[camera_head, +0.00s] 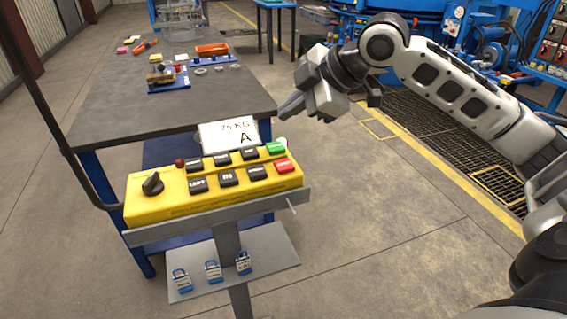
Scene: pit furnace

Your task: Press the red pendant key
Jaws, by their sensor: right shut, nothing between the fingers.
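The yellow pendant (160,208) lies on a grey stand in front of the table. Its red key (285,166) is at the right end of the near row, just below the green key (275,148). Several black keys and a black rotary knob (152,184) are also on it. My right gripper (284,112) comes in from the right. It is shut and empty, above and beyond the red key, clear of the pendant and near the table's right edge. My left gripper is not in view.
The workbench (120,95) holds trays and small tools. A dark cable runs along the left. Open floor lies right of the pendant.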

